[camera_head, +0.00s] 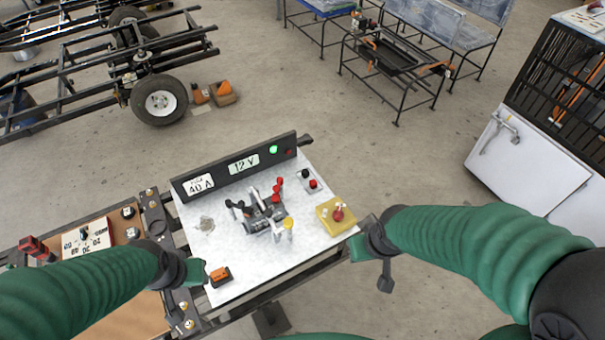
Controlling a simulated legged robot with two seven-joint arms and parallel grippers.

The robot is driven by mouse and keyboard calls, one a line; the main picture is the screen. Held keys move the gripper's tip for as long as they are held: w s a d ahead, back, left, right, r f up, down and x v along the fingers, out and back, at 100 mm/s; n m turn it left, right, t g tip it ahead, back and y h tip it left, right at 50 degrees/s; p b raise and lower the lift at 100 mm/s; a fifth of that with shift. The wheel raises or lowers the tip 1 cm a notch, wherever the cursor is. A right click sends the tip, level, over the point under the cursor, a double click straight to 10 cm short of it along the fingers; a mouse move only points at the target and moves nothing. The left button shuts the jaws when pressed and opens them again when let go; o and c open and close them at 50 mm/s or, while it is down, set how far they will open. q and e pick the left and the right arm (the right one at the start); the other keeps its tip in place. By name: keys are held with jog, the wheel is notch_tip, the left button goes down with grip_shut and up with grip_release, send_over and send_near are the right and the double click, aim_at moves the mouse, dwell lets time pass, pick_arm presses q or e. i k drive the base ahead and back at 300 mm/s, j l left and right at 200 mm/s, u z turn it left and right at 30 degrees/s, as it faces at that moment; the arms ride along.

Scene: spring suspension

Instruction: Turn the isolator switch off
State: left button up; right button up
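A yellow box with a red knob (337,214), which looks like the isolator switch, sits at the right edge of a white panel (240,257). The knob's exact position is too small to read. My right gripper (371,262) is just below and right of the yellow box, apart from it, by the panel's right edge. My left gripper (188,292) is at the panel's lower left edge, beside an orange rocker switch (219,275) in a black base. Neither gripper appears to hold anything. Their finger gaps are not clear.
A black strip (215,177) at the panel's back reads 40 A and 12 V, with a green light lit (273,150). A lever cluster (263,212) with red and yellow knobs stands mid-panel. A small box with red and black buttons (311,182) is behind the yellow box.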

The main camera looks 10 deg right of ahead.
aim_at(338, 214)
jog(key=i+l+u, duration=0.1)
jog(key=l+u, duration=0.65)
jog(key=l, duration=0.15)
jog(key=l+u, duration=0.4)
jog(key=i+l, duration=0.05)
jog(key=l, duration=0.05)
